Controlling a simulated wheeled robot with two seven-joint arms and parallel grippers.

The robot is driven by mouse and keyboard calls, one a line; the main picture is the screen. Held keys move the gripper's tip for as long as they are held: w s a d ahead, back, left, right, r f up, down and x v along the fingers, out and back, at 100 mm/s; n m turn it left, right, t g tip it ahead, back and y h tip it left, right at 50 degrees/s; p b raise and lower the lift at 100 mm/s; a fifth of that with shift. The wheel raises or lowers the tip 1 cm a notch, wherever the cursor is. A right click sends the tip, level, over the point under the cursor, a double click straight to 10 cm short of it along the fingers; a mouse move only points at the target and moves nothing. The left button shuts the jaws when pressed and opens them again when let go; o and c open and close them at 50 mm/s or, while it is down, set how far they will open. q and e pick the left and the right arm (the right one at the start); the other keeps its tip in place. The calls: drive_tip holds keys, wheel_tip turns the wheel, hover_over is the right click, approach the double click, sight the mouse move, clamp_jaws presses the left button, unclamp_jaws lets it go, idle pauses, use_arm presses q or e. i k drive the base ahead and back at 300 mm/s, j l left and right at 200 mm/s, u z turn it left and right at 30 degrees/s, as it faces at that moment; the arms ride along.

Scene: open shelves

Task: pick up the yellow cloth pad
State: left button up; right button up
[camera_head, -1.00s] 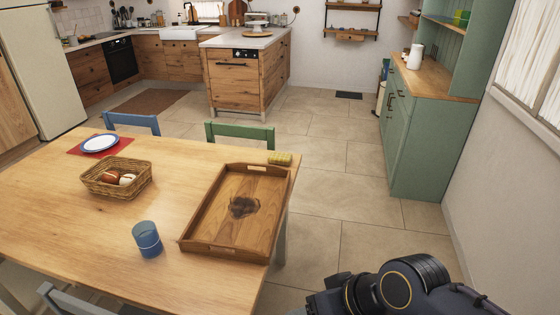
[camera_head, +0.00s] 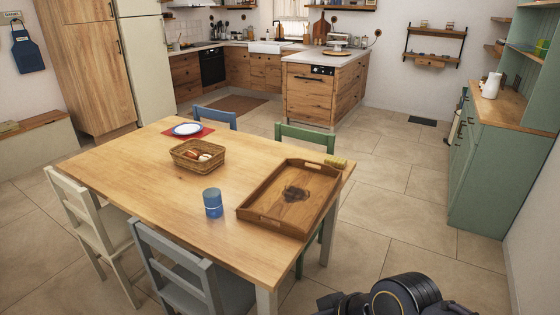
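A small yellow cloth pad (camera_head: 336,162) lies at the far right corner of the wooden table (camera_head: 140,172), just beyond the far end of the wooden tray (camera_head: 272,221). Part of my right arm shows at the bottom right edge, well apart from the pad. Its gripper is out of the picture. My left arm and gripper are not in view.
A blue cup (camera_head: 212,203) and a wicker basket (camera_head: 196,157) with items in it stand on the table. Chairs surround it: blue (camera_head: 214,117), green (camera_head: 305,134), grey (camera_head: 178,262) and cream (camera_head: 97,226). The floor to the table's right is clear up to the green cabinet (camera_head: 487,177).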

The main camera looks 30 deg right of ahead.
sight(335, 162)
drive_tip(key=i+l+u, duration=0.15)
drive_tip(key=l+u, duration=0.15)
drive_tip(key=l, duration=0.15)
drive_tip(key=i+l+u, duration=0.1)
drive_tip(key=l+u, duration=0.2)
drive_tip(key=l, duration=0.2)
drive_tip(key=l+u, duration=0.3)
drive_tip(key=l, duration=1.85)
drive_tip(key=i+l, duration=0.15)
drive_tip(key=l, duration=1.5)
